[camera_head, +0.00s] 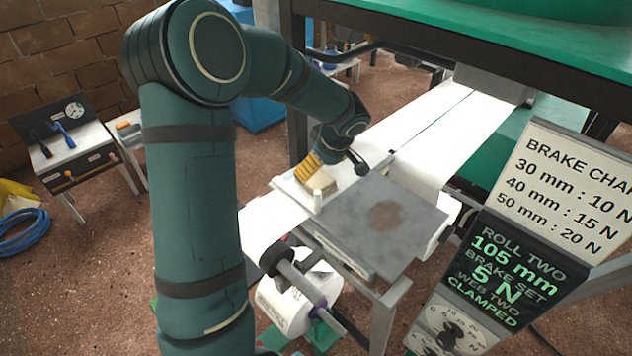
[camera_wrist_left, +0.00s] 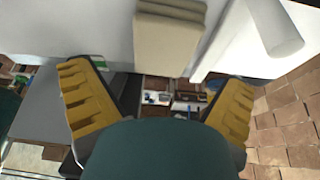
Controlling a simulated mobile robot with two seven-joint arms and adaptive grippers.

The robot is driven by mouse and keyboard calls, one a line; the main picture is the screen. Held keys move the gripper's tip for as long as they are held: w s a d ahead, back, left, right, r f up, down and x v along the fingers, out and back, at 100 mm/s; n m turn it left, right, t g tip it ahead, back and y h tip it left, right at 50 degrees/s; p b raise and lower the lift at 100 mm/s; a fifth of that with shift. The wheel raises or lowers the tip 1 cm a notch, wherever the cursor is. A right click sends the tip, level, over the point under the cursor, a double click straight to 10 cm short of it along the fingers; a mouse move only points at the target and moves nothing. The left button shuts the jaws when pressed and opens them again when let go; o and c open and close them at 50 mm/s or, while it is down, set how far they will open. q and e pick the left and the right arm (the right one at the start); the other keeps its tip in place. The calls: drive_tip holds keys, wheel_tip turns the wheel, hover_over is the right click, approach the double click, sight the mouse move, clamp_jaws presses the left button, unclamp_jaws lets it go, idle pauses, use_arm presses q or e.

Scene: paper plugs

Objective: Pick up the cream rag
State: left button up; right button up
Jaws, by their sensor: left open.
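The cream rag (camera_head: 321,184) is a folded pad on a white tray (camera_head: 284,184) beside the grey metal plate in the head view. In the left wrist view the rag (camera_wrist_left: 168,42) shows as a layered cream block at the top middle, with its upper end cut off. My left gripper (camera_head: 308,169) has yellow fingers and reaches down close to the rag in the head view. In the left wrist view my left gripper (camera_wrist_left: 158,76) is open, its fingers spread on either side of the rag's lower end. Whether they touch it is unclear. My right gripper is not in view.
A grey metal plate (camera_head: 345,225) with a brown stain lies right of the tray. White paper webs (camera_head: 437,125) run behind it. A paper roll (camera_head: 300,300) hangs below. A sign panel (camera_head: 510,265) stands at the right. A green-topped bench (camera_head: 480,35) rises behind.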

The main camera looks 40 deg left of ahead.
sight(315, 176)
use_arm(q)
drive_tip(key=x, duration=0.5)
drive_tip(key=shift+s+a, duration=0.15)
drive_tip(key=shift+f+b, duration=0.2)
drive_tip(key=shift+b, duration=0.65)
idle(0.5)
drive_tip(key=shift+s+r, duration=0.1)
drive_tip(key=c, duration=1.1)
drive_tip(key=shift+c, duration=0.2)
